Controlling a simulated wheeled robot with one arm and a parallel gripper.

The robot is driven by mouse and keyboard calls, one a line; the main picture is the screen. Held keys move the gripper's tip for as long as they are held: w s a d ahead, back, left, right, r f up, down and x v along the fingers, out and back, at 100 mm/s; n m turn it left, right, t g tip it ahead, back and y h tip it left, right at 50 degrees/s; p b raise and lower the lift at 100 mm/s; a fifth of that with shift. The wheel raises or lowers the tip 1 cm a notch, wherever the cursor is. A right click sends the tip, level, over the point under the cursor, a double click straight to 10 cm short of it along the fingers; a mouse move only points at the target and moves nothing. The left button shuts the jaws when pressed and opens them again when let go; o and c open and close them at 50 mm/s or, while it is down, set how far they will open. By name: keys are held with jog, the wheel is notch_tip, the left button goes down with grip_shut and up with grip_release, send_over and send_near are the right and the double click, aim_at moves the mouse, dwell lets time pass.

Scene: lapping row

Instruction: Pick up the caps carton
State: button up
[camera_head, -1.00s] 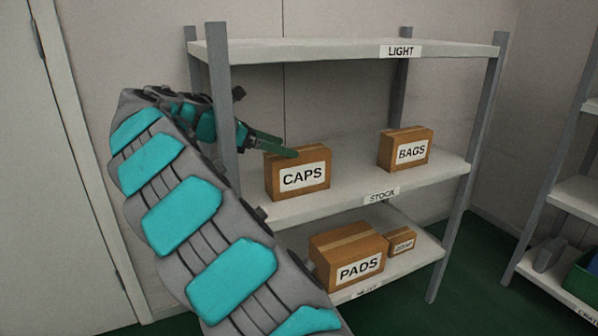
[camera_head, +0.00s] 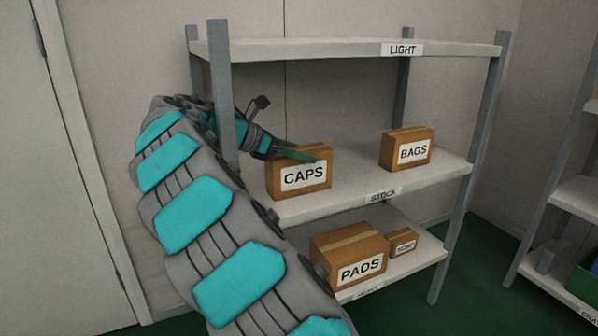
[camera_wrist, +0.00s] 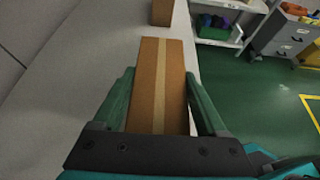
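The caps carton (camera_head: 303,179) is a brown box with a white CAPS label. It stands upright at the left end of the middle shelf. My gripper (camera_head: 303,157) is at the top of this carton, coming in from the left past the shelf post. In the wrist view my gripper (camera_wrist: 158,80) is open, with one green finger on each side of the carton (camera_wrist: 160,70), whose taped top faces the camera. A narrow gap shows beside the fingers near their tips. How far down the sides the fingers reach is hard to tell.
The bags carton (camera_head: 407,149) stands to the right on the same shelf (camera_head: 357,185), with clear room between. The pads carton (camera_head: 349,254) and a small soap carton (camera_head: 403,242) are on the shelf below. A grey post (camera_head: 222,100) stands close to my arm.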

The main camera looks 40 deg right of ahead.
grip_shut()
dwell(0.3)
jog(key=shift+r, duration=0.1)
jog(key=shift+r, duration=0.45)
jog(key=r, duration=0.1)
jog(key=r+p, duration=0.1)
jog(key=shift+w+a+r, duration=0.2)
jog(key=shift+a+r, duration=0.1)
jog(key=shift+r, duration=0.05)
jog(key=w+a+p, duration=0.3)
jog(key=w+a, duration=0.1)
jog(key=a, duration=1.3)
